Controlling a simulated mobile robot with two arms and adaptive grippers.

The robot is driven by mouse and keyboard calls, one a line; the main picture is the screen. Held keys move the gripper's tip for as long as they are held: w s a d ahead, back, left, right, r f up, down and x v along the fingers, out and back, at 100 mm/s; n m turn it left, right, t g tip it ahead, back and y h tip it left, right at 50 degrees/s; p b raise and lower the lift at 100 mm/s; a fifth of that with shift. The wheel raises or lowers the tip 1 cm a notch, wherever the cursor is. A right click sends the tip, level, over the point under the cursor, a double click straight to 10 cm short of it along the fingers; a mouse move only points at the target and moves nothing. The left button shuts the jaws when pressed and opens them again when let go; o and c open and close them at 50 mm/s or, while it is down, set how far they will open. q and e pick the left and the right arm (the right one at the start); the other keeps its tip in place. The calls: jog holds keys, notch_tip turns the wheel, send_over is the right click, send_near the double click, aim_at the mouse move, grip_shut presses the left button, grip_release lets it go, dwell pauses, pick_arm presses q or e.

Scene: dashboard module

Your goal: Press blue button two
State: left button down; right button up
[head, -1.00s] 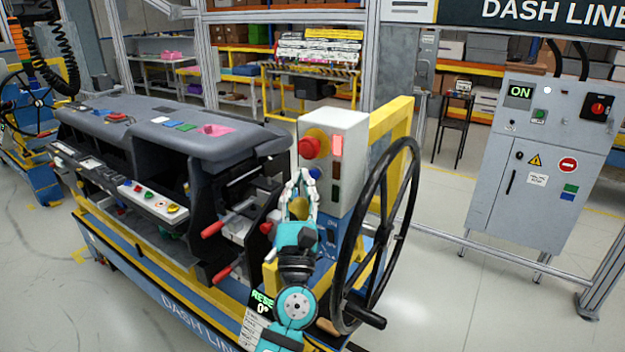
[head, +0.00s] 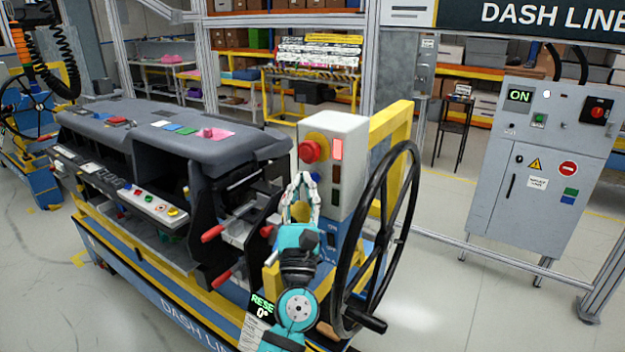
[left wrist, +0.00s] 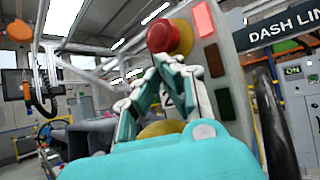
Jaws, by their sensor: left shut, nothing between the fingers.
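A white control box (head: 345,150) with a red mushroom button (head: 310,151) on a yellow collar stands on the blue and yellow cart. A small blue button (head: 314,175) shows just below the red one, partly covered by my fingertips. My left gripper (head: 303,178) is shut and empty, with its tips pointing up in front of the box's face. In the left wrist view the tips of the left gripper (left wrist: 172,66) lie just below the red button (left wrist: 168,37). A digit 2 shows between the fingers; the blue button is hidden there. I cannot tell whether the tips touch it.
A black handwheel (head: 377,240) stands close to the right of my left arm. Red-handled clamps (head: 213,234) and the dark dashboard (head: 175,135) are to the left. A lit red lamp (head: 337,149) is on the box. A grey cabinet (head: 540,180) stands farther right.

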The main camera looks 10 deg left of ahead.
pick_arm(q)
jog(key=shift+w, duration=0.1)
dwell(0.5)
jog(key=shift+w+d+b, duration=0.15)
jog(key=shift+w+b, duration=0.15)
jog(key=shift+w, duration=0.05)
jog(key=shift+w+d+b, duration=0.15)
jog(key=shift+w+b, duration=0.15)
jog(key=shift+w, duration=0.1)
dwell(0.6)
jog(key=shift+s, duration=0.2)
jog(key=shift+s+a, duration=0.3)
jog(key=shift+s, duration=0.35)
jog(key=shift+s+a+p, duration=0.25)
jog(key=shift+s+p, duration=0.15)
jog(key=shift+s, duration=0.15)
jog(key=s, duration=0.1)
jog(key=s+a, duration=0.1)
jog(key=s, duration=0.1)
jog(key=shift+s+a+p, duration=0.15)
jog(key=shift+s+p, duration=0.1)
jog(key=shift+p, duration=0.05)
